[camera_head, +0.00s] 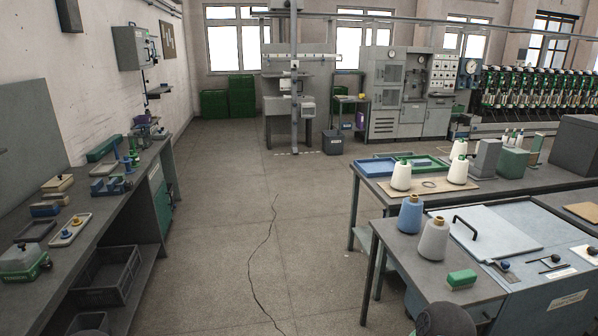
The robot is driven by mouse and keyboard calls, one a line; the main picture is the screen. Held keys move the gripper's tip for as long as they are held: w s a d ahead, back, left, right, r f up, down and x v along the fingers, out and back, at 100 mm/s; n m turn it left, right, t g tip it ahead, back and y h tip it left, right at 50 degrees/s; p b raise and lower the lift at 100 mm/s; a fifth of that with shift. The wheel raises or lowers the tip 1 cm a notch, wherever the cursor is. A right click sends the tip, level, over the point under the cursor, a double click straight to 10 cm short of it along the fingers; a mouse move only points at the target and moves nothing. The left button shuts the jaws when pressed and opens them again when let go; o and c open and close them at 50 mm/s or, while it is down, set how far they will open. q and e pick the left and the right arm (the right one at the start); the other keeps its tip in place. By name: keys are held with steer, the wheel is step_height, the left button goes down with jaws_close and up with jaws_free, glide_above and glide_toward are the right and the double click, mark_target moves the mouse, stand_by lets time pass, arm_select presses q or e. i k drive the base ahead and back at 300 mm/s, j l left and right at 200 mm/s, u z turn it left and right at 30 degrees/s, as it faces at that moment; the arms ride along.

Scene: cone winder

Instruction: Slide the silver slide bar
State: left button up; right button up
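I cannot make out for certain which thing is the silver slide bar. On the blue cabinet at the lower right, small metal fittings with dark knobs (548,260) lie near a pale panel (487,232) with a black handle (465,226). At the back of the room, a grey upright stand (294,75) carries a tall column and small metal parts on its crossbars. These are too small to tell in detail. Neither of my grippers shows; only dark rounded parts, perhaps of my arms, show at the bottom edge.
A long workbench (75,255) with tools and boxes runs along the left wall. On the right, a table (535,178) holds thread cones and trays; a blue cone (411,215) stands nearer. The cracked floor (235,225) between is clear up to the back stand.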

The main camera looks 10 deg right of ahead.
mark_target(472, 158)
steer(key=i+u, duration=0.1)
steer(key=i, duration=1.85)
steer(key=i+z, duration=0.15)
steer(key=i, duration=0.85)
steer(key=i+j+z, duration=0.15)
steer(key=i, duration=2.8)
steer(key=i+l+z, duration=0.1)
steer(key=i+z, duration=0.25)
steer(key=i, duration=0.15)
steer(key=i+z, duration=0.3)
steer(key=i, duration=0.25)
steer(key=i+j+z, duration=0.15)
steer(key=i+z, duration=0.2)
steer(key=i, duration=0.15)
steer(key=i+j+z, duration=0.35)
steer(key=i, duration=0.15)
steer(key=i+z, duration=0.25)
steer(key=z, duration=0.2)
steer(key=i+z, duration=0.25)
steer(key=z, duration=0.15)
steer(key=i+j+z, duration=0.2)
steer(key=z, duration=0.25)
steer(key=i+j+z, duration=0.25)
steer(key=z, duration=0.2)
steer(key=i+j+z, duration=0.2)
steer(key=z, duration=0.2)
steer(key=k+j, duration=0.05)
steer(key=j, duration=0.05)
